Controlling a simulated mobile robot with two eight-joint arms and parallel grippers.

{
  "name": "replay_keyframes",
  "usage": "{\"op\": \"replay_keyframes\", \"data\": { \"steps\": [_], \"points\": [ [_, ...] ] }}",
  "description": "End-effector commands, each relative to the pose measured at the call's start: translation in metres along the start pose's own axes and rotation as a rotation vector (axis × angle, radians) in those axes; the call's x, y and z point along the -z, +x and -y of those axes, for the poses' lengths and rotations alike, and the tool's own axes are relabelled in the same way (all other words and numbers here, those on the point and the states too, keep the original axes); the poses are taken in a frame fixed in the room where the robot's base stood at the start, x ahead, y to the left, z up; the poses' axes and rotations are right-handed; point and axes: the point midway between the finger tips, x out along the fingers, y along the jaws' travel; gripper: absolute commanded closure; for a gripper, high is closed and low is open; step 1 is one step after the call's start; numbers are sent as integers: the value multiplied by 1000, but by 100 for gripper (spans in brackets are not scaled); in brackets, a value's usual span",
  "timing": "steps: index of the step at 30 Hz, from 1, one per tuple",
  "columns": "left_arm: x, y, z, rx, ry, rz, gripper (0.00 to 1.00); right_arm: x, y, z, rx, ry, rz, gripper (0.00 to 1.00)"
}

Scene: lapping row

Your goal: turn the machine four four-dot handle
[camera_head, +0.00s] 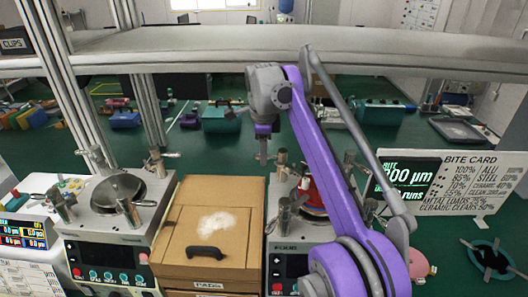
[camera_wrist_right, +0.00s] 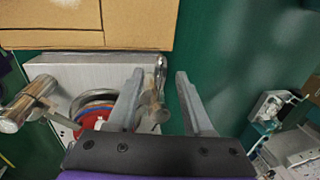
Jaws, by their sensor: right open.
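The machine labelled FOUR (camera_head: 305,233) stands right of the cardboard box, partly hidden by my right arm. Clamp-like handles stand around its top, including a front-left one (camera_head: 283,212) and a back-left one (camera_head: 281,158). I cannot make out dots on any handle. My right gripper (camera_head: 263,157) points down near the machine's back-left corner. In the right wrist view, the open gripper (camera_wrist_right: 160,72) has a blurred metal handle (camera_wrist_right: 153,106) partly behind its left finger; contact cannot be told. Another handle (camera_wrist_right: 22,108) shows at left. My left gripper is not in view.
The cardboard box (camera_head: 225,202) with a black handle stands beside machine FOUR. Another machine (camera_head: 105,240) with a steel bowl stands at left. A grey shelf (camera_head: 300,48) on metal posts spans the back. A BITE CARD sign (camera_head: 468,182) and teal ring (camera_head: 490,259) are at right.

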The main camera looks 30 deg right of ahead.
Motion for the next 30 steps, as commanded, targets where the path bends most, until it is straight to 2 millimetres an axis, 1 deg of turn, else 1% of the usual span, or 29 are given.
{"op": "replay_keyframes", "data": {
  "steps": [3,5,9,12,30],
  "points": [
    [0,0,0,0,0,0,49,0,0,0,0,0,0,49],
    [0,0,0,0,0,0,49,0,0,0,0,0,0,60],
    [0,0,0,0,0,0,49,0,0,0,0,0,0,85],
    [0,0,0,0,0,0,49,0,0,0,0,0,0,100],
    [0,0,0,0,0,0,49,0,0,0,0,0,0,100]
  ]
}}
